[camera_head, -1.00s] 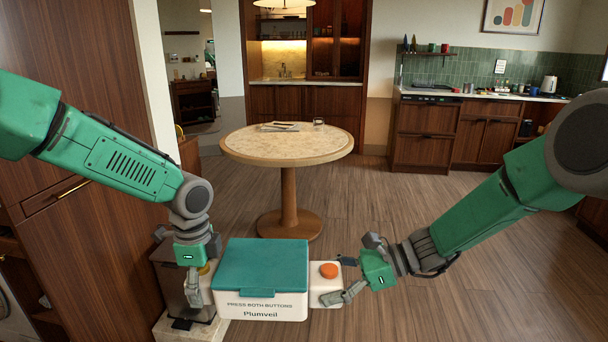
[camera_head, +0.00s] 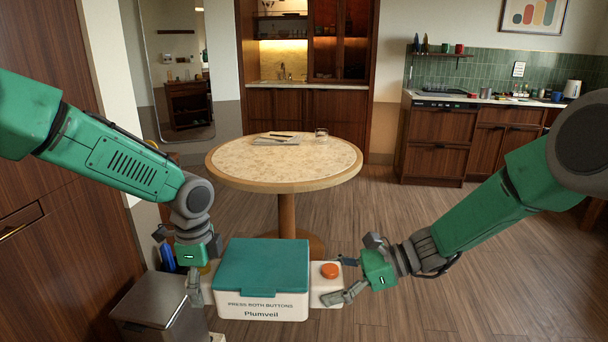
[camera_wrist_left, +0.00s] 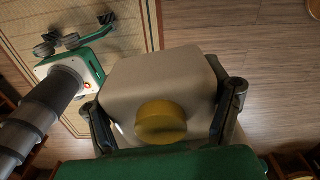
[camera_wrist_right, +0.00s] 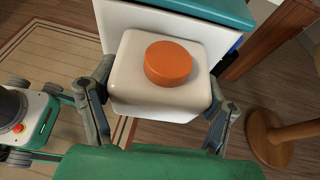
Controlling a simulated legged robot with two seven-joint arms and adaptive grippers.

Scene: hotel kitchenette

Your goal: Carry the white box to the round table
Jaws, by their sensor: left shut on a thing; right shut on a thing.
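The white box (camera_head: 262,305) has a teal lid and the words "PRESS BOTH BUTTONS" and "Plumveil" on its front. It is held level between my two grippers in the head view. My left gripper (camera_head: 197,286) is shut on its left end block, which bears a yellow button (camera_wrist_left: 160,123) in the left wrist view. My right gripper (camera_head: 345,280) is shut on the right end block, which bears an orange button (camera_wrist_right: 168,63). The round table (camera_head: 232,176) stands ahead, beyond the box, with a pale top and a wooden pedestal.
A napkin with cutlery (camera_head: 277,139) and a glass (camera_head: 321,134) sit toward the table's back. A metal bin (camera_head: 152,304) stands below my left gripper. A wooden cabinet (camera_head: 60,250) is at the left. The floor (camera_head: 450,260) at right is clear.

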